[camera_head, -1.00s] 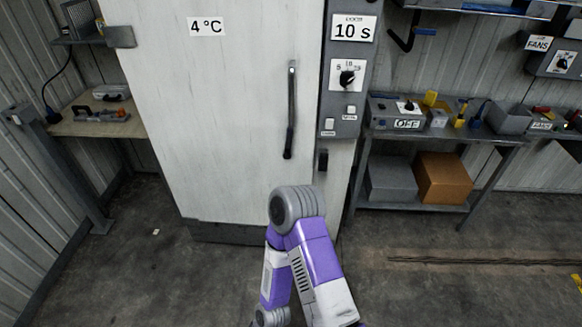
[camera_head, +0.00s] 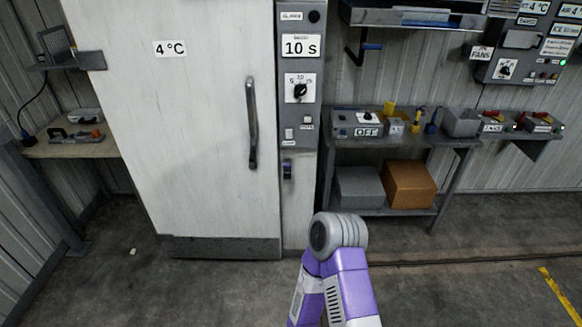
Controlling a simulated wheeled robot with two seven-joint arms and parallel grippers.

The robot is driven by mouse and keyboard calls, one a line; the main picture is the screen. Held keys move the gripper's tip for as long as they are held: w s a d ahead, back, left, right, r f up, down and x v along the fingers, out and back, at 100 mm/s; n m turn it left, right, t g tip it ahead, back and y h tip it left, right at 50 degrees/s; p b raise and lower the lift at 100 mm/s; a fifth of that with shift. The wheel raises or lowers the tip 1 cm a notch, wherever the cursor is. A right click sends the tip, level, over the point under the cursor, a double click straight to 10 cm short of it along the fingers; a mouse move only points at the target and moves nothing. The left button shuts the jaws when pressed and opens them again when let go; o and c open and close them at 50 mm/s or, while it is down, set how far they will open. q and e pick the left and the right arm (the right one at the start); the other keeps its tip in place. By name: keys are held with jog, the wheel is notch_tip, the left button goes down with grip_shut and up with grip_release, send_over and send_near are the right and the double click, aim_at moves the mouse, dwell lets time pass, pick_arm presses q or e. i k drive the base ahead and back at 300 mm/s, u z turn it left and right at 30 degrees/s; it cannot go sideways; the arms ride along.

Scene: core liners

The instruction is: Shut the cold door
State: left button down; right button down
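The white cold door (camera_head: 200,160) stands upright at centre left, with a "4 °C" sign (camera_head: 170,48) near its top. Its long dark vertical handle (camera_head: 252,125) is near the right edge. The door's right edge lies along the grey control column, with no clear gap showing; I cannot tell whether it is latched. A small dark latch-like part (camera_head: 287,168) sits on the column to the right of the handle. One purple and white arm of mine shows at the bottom centre, below and right of the handle. Neither gripper is in view.
The grey control column (camera_head: 299,130) carries a "10 s" display and a dial. A metal bench (camera_head: 400,142) with an "OFF" box (camera_head: 367,132) stands right, with an orange-brown box (camera_head: 408,185) below. A wooden shelf (camera_head: 75,148) is left. The floor before the door is mostly clear.

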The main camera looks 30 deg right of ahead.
aim_at(183, 89)
jog(key=z, duration=0.5)
jog(key=i, duration=1.4)
jog(key=u, duration=0.6)
